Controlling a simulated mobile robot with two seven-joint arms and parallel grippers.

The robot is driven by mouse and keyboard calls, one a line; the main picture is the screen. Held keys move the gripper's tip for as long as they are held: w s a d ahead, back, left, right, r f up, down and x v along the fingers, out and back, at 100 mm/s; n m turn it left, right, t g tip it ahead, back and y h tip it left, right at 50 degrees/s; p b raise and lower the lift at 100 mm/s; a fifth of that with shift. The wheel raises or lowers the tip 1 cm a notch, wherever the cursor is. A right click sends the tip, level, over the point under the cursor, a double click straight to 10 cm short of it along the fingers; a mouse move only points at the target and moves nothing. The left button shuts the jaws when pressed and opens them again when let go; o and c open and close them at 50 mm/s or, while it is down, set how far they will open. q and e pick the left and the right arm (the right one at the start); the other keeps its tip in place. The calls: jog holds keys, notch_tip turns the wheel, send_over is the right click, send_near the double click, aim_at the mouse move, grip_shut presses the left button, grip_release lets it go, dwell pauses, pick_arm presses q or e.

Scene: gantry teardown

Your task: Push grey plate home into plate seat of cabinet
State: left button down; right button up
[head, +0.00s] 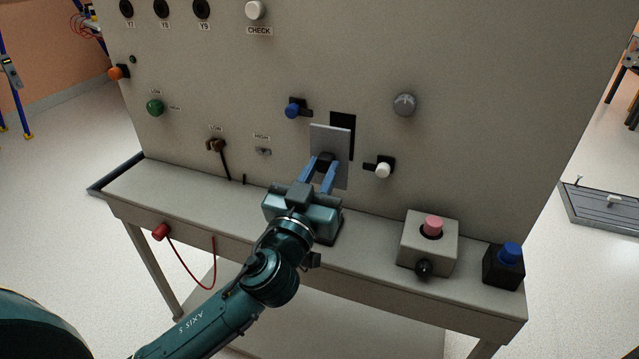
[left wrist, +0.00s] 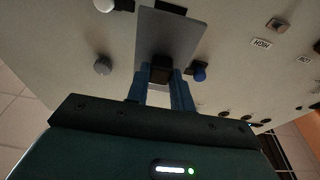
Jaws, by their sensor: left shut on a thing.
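The grey plate (head: 331,141) is a flat upright rectangle in front of the cabinet face (head: 220,75). My left gripper (head: 322,172) is shut on a dark block-like grip on the plate's near side. The plate seat (head: 343,127) is a black upright slot in the cabinet, and part of it shows above and right of the plate. The plate hides the rest, and I cannot tell whether the plate touches the cabinet. In the left wrist view the plate (left wrist: 168,40) sits beyond the blue fingers (left wrist: 158,88), with a dark strip of the slot past its edge. My right gripper is not in view.
A blue catch (head: 293,110) and a white catch (head: 383,169) flank the slot. A grey knob (head: 404,105) is up to the right. On the ledge stand a box with a pink button (head: 432,226) and a dark box with a blue cap (head: 510,253).

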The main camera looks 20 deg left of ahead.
aim_at(333, 152)
pick_arm(q)
jog(key=shift+s, duration=0.25)
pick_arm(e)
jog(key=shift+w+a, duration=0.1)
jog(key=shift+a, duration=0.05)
pick_arm(q)
jog(key=shift+f, duration=0.1)
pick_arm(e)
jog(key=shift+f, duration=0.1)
pick_arm(q)
jog(key=shift+w, duration=0.4)
jog(key=shift+f+b+x, duration=0.2)
jog(key=shift+b+x, duration=0.05)
jog(key=shift+x, duration=0.7)
jog(key=shift+f+b+x, duration=0.2)
jog(key=shift+b+x, duration=0.05)
jog(key=shift+x, duration=0.65)
jog(key=shift+w+r, duration=0.1)
jog(key=shift+w, duration=0.5)
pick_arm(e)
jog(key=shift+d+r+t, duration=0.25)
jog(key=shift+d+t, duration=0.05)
pick_arm(q)
jog(key=shift+w, duration=0.4)
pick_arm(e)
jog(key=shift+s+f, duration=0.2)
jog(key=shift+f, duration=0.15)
